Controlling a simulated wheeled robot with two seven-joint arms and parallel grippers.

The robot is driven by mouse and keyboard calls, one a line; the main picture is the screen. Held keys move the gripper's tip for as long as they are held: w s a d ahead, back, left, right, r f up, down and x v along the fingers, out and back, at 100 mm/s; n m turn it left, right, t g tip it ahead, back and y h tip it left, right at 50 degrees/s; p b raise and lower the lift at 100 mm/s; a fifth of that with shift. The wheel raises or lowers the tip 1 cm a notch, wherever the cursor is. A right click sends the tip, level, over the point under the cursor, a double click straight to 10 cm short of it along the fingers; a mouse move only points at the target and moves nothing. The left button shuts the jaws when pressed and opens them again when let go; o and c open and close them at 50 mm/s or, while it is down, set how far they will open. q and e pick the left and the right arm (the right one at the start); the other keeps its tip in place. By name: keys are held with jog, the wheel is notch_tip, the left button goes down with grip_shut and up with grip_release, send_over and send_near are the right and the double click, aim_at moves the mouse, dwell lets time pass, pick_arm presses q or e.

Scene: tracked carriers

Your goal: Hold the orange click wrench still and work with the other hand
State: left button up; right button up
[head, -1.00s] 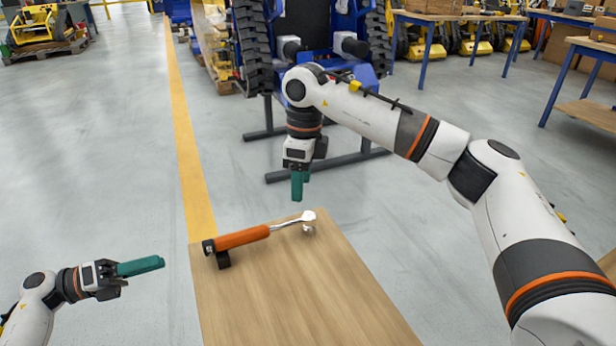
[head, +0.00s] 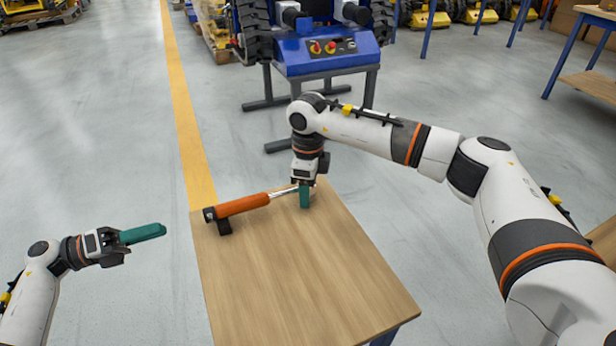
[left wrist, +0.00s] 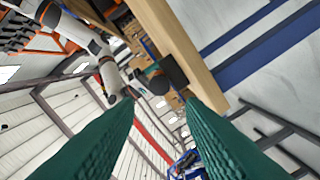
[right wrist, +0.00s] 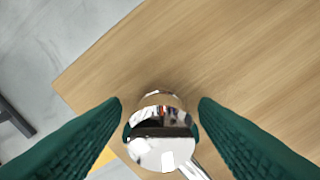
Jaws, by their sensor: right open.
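The orange click wrench (head: 243,205) lies along the far edge of a wooden table, its black-ended orange handle at the left corner and its chrome shaft pointing right. My right gripper (head: 305,200) points down over the wrench's head end and hides it in the head view. In the right wrist view the shiny round wrench head (right wrist: 160,140) sits between the two green fingers, with gaps on both sides, so the gripper is open around it. My left gripper (head: 160,231) is off the table's left side, empty; in the left wrist view its green fingers (left wrist: 160,115) are apart.
The wooden tabletop (head: 300,270) is otherwise bare. A blue machine (head: 325,50) with black tyres stands beyond the table. A yellow floor line (head: 185,120) runs along the left. Other workbenches (head: 590,70) stand at the right back.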

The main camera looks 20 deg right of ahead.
jog(key=shift+f, duration=0.1)
pick_arm(q)
jog(key=shift+o, duration=0.2)
pick_arm(e)
grip_shut()
pick_arm(q)
jog(key=m+t+y, duration=0.3)
jog(key=m+y, duration=0.7)
jog(key=m, duration=0.1)
send_near(227, 210)
jog(key=a+f, duration=0.2)
jog(key=a, duration=0.1)
jog(key=m+y, duration=0.1)
jog(key=shift+t, duration=0.5)
jog(key=shift+w+r+x, duration=0.1)
jog(key=shift+w+x, duration=0.05)
jog(key=shift+x, duration=1.55)
jog(key=shift+w+r+x, duration=0.15)
jog(key=shift+x, duration=1.5)
jog(key=shift+d, duration=0.15)
